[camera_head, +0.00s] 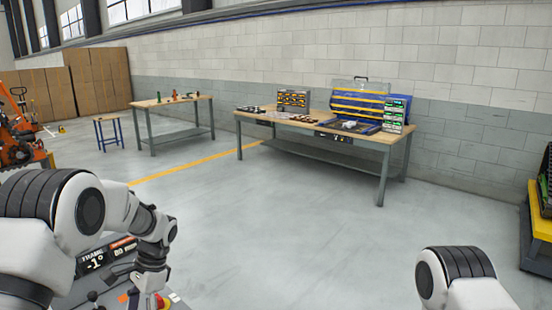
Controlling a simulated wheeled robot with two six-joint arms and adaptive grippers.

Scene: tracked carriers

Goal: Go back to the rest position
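My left arm (90,215) comes in from the left, with its shoulder and upper links in view at the lower left. It bends down over a control panel, and its gripper end lies low near the bottom edge, where I cannot make out any fingers. My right arm (460,278) shows only as a white and black shoulder link at the bottom right. My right gripper is outside the picture.
A long workbench (385,141) with tool racks and bins stands by the wall. A smaller table (180,101) and a stool (106,119) stand farther left. An orange machine (20,145) is at the left edge, a yellow-based unit (540,228) at the right. The middle floor is clear.

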